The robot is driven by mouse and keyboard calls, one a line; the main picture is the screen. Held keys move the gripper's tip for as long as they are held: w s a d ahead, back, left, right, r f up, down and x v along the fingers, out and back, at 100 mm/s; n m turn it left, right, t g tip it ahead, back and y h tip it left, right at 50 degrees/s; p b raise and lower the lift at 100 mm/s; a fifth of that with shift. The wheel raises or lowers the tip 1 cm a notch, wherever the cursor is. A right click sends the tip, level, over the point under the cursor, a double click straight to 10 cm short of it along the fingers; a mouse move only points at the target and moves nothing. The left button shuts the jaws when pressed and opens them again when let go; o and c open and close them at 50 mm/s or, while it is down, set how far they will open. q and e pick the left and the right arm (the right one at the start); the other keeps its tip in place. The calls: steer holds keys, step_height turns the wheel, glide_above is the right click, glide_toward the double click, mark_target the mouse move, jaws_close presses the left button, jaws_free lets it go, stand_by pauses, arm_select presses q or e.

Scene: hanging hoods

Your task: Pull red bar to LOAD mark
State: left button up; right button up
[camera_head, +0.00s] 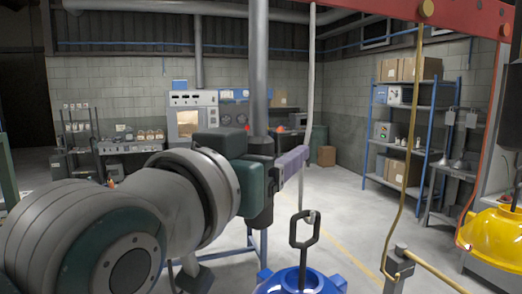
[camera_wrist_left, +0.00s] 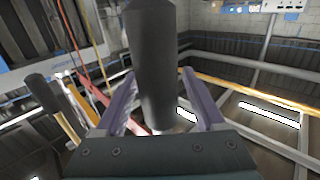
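The red bar (camera_head: 455,17) runs across the top right of the head view, sloping down to the right. A red strip that looks like it (camera_wrist_left: 94,94) shows left of the fingers in the left wrist view. My left gripper (camera_head: 292,164) has purple fingers at a pale hanging rope (camera_head: 310,90), well below the bar. In the left wrist view the fingers (camera_wrist_left: 162,98) stand apart, with a dark cylinder (camera_wrist_left: 152,60) overlapping the gap. I cannot tell whether they touch it or the rope. My right gripper is out of view. No LOAD mark is readable.
A blue hood (camera_head: 302,284) with a dark chain link hangs below the gripper. A yellow hood (camera_head: 497,238) is at the right edge. A tan cord (camera_head: 410,140) hangs from the bar. Shelves (camera_head: 408,130) stand farther back.

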arm_select(q)
jaws_close()
stand_by(0.3)
stand_by(1.0)
